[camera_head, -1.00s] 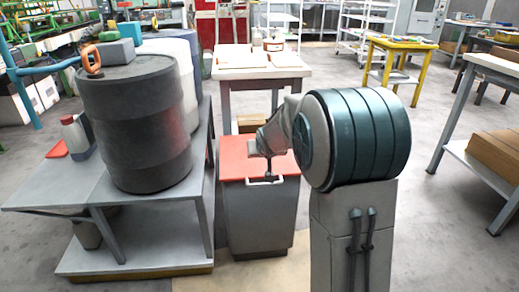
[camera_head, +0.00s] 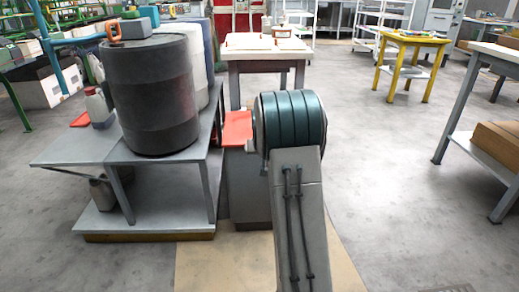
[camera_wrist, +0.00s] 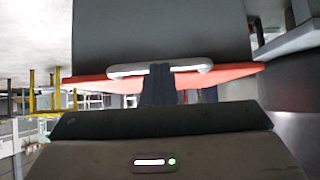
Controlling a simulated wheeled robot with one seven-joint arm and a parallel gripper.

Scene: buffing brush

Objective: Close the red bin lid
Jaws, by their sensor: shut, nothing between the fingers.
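The red lid (camera_head: 237,130) lies roughly flat over the grey bin (camera_head: 247,190) in the head view, its right part hidden behind my arm. In the wrist view, which looks upside down, the lid's red edge (camera_wrist: 225,76) borders the dark bin body (camera_wrist: 160,30) with no clear gap, but I cannot tell if it is fully seated. The white handle (camera_wrist: 125,71) runs along that edge. My gripper (camera_wrist: 159,70) is shut and empty, its fingertips overlapping the middle of the handle in the picture. I cannot tell whether they touch. My arm hides the gripper in the head view.
A grey bench (camera_head: 75,147) with a large dark drum (camera_head: 150,98) stands close to the bin's left. A white-topped table (camera_head: 265,46) stands behind the bin. Open floor (camera_head: 385,190) lies to the right, before a shelf table (camera_head: 490,150).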

